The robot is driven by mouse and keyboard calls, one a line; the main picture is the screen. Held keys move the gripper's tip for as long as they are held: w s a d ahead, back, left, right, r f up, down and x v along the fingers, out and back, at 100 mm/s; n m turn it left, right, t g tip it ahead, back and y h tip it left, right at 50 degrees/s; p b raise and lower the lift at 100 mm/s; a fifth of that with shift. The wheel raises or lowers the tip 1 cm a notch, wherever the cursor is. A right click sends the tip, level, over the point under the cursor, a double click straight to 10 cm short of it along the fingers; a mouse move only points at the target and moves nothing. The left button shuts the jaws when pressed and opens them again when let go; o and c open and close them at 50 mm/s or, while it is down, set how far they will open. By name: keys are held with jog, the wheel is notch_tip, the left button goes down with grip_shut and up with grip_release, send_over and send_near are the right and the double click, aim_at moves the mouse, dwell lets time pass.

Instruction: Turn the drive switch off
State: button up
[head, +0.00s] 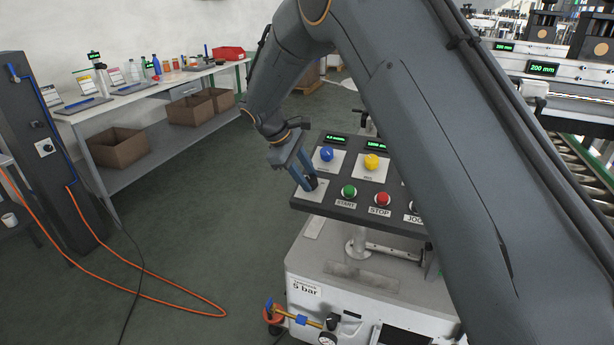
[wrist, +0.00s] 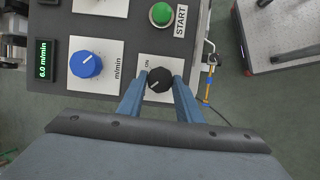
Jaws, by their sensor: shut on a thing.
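The drive switch (wrist: 159,80) is a black rotary knob with a white mark, on a white plate (wrist: 147,64) with "ON" printed beside it. My gripper (wrist: 160,86) has its two blue fingers on either side of the knob and is shut on it. The knob's white mark points to the lower left in the wrist view, away from the "ON" print. In the head view my gripper (head: 308,178) reaches down to the left front corner of the panel, and its fingers partly hide the switch there.
The dark panel (head: 330,213) also carries a blue knob (head: 327,154), a yellow knob (head: 372,162), a green START button (head: 349,191) and a red STOP button (head: 382,199). Green displays sit along its back edge. My arm covers the panel's right side. Open floor lies left of the machine.

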jog(key=shift+w+a+r, duration=0.1)
dwell(0.4)
jog(key=o, duration=1)
jog(key=shift+o, duration=0.2)
jog(key=b+v, duration=0.2)
jog(key=v, duration=0.5)
jog(key=shift+a+r, duration=0.2)
jog(key=shift+r, duration=0.1)
